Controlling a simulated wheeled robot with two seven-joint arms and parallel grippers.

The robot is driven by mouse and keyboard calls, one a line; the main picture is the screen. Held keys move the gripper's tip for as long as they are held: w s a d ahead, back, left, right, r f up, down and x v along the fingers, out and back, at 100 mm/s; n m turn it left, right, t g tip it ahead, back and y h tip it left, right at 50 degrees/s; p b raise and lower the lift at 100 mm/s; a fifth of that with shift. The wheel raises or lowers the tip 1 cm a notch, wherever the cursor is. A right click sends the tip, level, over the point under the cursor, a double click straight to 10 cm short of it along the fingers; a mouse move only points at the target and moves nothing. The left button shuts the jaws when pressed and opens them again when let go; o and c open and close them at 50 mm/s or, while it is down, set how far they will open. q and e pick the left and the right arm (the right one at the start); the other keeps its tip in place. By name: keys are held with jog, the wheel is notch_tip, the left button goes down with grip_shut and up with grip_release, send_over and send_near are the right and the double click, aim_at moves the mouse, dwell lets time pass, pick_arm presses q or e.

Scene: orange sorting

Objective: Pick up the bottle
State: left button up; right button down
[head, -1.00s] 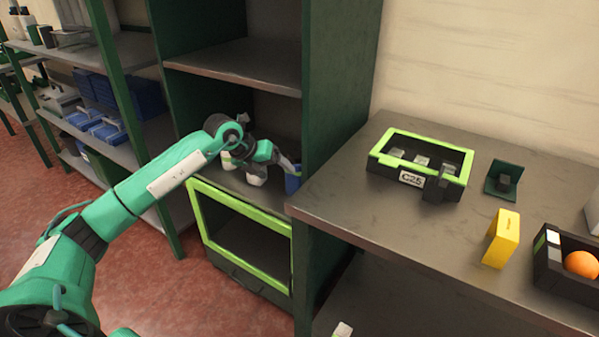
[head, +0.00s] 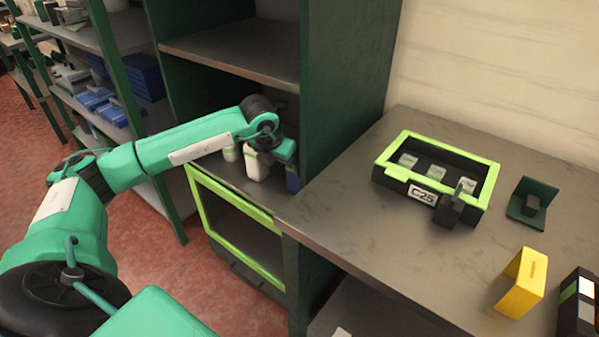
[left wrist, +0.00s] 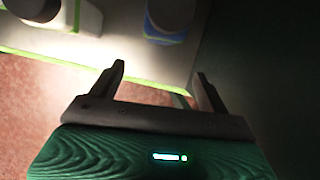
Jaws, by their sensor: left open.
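A white bottle (head: 256,168) with a green band stands on the shelf inside the green cabinet. A blue bottle (head: 292,181) stands to its right, partly hidden by my arm and the cabinet side. A smaller white container (head: 231,153) is to its left. My left gripper is at the shelf opening, mostly hidden behind my wrist in the head view. In the left wrist view, its fingers (left wrist: 160,72) are apart with nothing between them.
A green-framed door (head: 240,235) lies below the shelf. The cabinet's dark side wall (head: 340,90) is close on the right. The table holds a C25 crate (head: 423,194), a yellow block (head: 521,283) and a dark green stand (head: 532,200).

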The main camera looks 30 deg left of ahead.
pick_arm(q)
send_over(293, 181)
jog(key=w, duration=0.1)
jog(key=x, duration=0.4)
jog(key=shift+f, duration=0.1)
jog(key=shift+w+f, duration=0.25)
jog(key=shift+f, duration=0.2)
jog(key=shift+r, duration=0.1)
jog(key=shift+c, duration=0.7)
jog(key=c, duration=1.1)
pick_arm(e)
jog(key=shift+w+a+f, duration=0.1)
jog(key=shift+w+a, duration=0.05)
jog(key=shift+a, duration=0.25)
